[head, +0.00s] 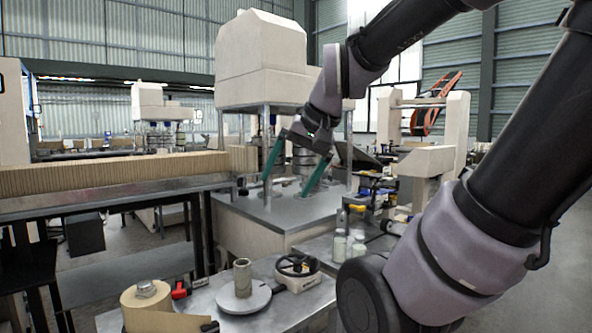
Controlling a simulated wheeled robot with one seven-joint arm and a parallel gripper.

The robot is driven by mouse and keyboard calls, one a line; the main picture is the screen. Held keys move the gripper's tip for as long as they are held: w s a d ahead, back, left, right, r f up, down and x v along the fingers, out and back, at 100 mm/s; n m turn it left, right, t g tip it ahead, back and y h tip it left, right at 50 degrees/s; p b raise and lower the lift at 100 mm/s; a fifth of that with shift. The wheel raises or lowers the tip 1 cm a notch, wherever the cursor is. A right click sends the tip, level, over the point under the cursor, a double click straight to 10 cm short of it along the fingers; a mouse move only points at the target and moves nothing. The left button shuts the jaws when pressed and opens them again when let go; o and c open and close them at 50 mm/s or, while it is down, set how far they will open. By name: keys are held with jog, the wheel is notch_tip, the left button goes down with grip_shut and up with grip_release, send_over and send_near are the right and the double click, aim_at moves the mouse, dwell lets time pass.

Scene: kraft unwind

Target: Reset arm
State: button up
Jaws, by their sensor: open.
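My gripper (291,188) hangs from my raised arm near the middle of the head view. Its two long green fingers are spread wide apart and point downward. Nothing is between the fingers. The fingertips appear above or in front of the grey top of a large machine (262,211); the exact gap cannot be told. My arm reaches in from the right side and covers part of the scene behind it.
A metal bench in front holds a kraft roll (147,304), a round plate with an upright core (243,278) and a black handwheel (297,265). Small bottles (340,245) stand to the right. A long row of brown sheets (110,174) lies on a conveyor at left.

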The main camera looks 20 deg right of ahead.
jog(key=shift+s+d+r+n+t+h, duration=0.2)
jog(key=shift+s+d+r+t, duration=0.1)
jog(key=shift+r, duration=0.1)
jog(key=shift+s+d+r+n+t+h, duration=0.1)
jog(key=shift+s+d+r+t+h, duration=0.1)
jog(key=shift+d+r+t, duration=0.15)
